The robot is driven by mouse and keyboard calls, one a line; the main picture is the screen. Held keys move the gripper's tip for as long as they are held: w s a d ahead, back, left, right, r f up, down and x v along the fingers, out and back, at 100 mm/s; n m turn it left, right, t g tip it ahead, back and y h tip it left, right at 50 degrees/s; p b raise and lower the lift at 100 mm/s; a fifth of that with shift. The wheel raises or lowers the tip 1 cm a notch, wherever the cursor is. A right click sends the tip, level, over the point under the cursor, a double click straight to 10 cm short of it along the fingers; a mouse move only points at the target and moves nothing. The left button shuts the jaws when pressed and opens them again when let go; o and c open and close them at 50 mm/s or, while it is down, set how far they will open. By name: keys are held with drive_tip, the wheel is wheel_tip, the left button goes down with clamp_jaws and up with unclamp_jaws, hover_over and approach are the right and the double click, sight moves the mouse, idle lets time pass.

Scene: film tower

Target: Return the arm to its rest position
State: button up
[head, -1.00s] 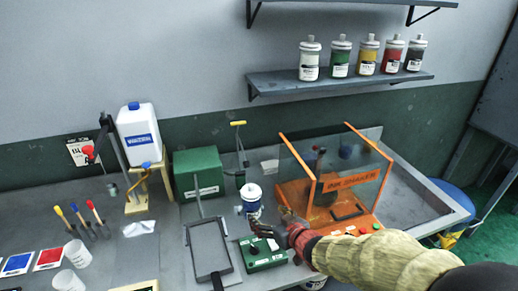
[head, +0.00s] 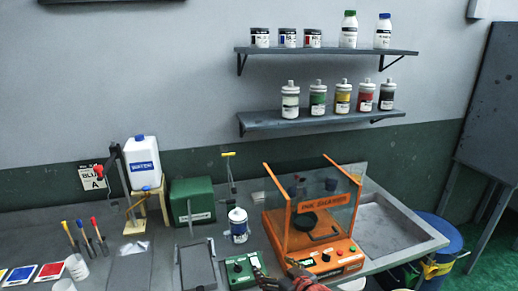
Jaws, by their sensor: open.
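My gripper (head: 262,274) shows at the bottom edge of the head view, just in front of the green control box (head: 240,268) and left of the orange ink shaker (head: 318,262). Its jaws are open and I see nothing held between them. A red part of my arm shows beside it at the lower right. The rest of the arm is out of frame.
A white jar (head: 238,226) stands behind the green box, and a grey framed screen (head: 197,266) lies to its left. A white water jug (head: 143,162), a green case (head: 193,201) and two shelves of bottles (head: 320,116) are farther back. A sink basin (head: 385,222) is at right.

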drive_tip(key=s+d+r+m+g+h, duration=0.1)
drive_tip(key=s+d+r+m+h, duration=0.15)
drive_tip(key=s+d+r, duration=0.35)
drive_tip(key=s+d+r+m+h, duration=0.1)
drive_tip(key=s+d+r+h, duration=0.1)
drive_tip(key=d+r+h, duration=0.4)
drive_tip(key=s+d+r+m+g+y, duration=0.1)
drive_tip(key=s+g, duration=0.1)
drive_tip(key=s, duration=0.8)
drive_tip(key=s+d+m+g+y, duration=0.1)
drive_tip(key=s+g, duration=0.1)
drive_tip(key=s, duration=0.8)
drive_tip(key=shift+s+r+g+y, duration=0.35)
drive_tip(key=shift+s+r+g, duration=0.05)
